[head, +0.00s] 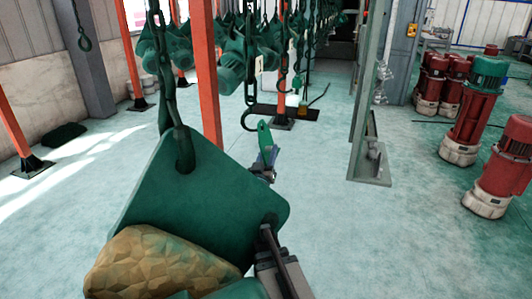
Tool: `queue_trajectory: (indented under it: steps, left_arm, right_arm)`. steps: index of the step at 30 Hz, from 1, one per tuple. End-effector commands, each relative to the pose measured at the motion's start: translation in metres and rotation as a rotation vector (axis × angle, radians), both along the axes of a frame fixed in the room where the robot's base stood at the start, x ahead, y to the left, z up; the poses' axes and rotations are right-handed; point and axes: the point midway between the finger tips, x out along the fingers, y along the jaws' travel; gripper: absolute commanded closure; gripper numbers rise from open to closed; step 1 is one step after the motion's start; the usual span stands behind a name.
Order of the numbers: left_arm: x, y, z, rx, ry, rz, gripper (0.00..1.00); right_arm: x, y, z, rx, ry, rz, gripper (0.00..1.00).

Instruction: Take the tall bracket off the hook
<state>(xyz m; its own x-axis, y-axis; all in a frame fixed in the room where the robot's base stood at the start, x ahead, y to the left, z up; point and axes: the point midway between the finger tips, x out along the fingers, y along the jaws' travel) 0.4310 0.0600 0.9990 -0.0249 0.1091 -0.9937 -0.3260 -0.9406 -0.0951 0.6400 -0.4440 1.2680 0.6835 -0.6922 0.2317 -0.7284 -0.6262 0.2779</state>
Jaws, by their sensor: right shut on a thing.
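The tall bracket (220,190) is a large green plate, hanging tilted in the near foreground of the head view. A dark hook (184,150) on a chain passes through the hole near its top corner. My right gripper (266,234) is at the plate's right corner, close to a second hole, with a dark finger against it. It is shut on the bracket. The bracket's lower part is hidden behind a tan, faceted lump (155,264). My left gripper does not show.
Several chains with green parts (245,50) hang further back. Orange posts (206,80) stand behind. Red machines (472,110) stand at right; open floor lies between.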

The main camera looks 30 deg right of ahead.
Motion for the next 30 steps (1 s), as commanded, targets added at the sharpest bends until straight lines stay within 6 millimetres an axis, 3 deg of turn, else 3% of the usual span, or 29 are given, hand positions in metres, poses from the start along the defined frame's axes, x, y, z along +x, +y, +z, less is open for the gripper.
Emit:
queue_trajectory:
  steps: [30]
  left_arm:
    - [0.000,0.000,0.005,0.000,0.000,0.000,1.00]
  right_arm:
    - [-0.014,-0.012,0.006,0.028,-0.035,-0.002,1.00]
